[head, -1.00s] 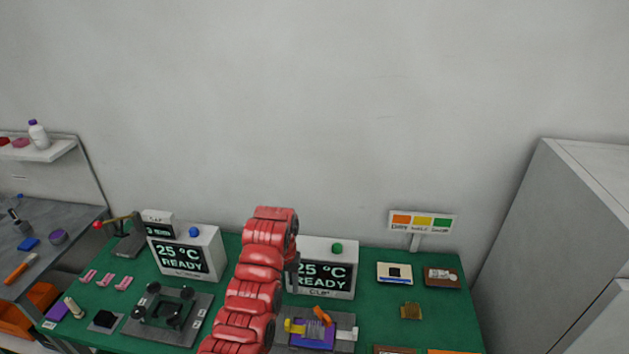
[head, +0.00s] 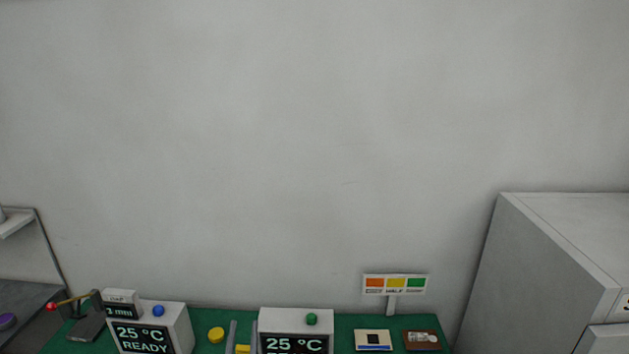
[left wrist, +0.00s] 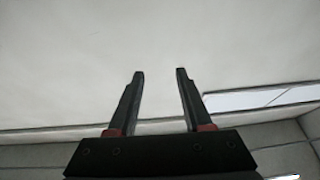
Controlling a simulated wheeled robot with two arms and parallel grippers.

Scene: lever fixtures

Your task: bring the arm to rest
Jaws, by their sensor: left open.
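My left gripper (left wrist: 160,72) is open in the left wrist view, its two dark fingers apart with nothing between them. Behind the fingers is a plain pale surface, with no task object near them. In the head view, the lever (head: 72,301) with a red ball end stands at the left of the green table, angled up from its dark base (head: 87,328). My left arm does not show clearly in the head view. My right gripper is in neither view.
Two display boxes, left (head: 181,325) and right (head: 268,320), stand on the green table (head: 343,325). A yellow disc (head: 216,335) lies between them. A colour sign (head: 395,284) stands behind, and a grey cabinet (head: 545,265) at the right. The wall above is bare.

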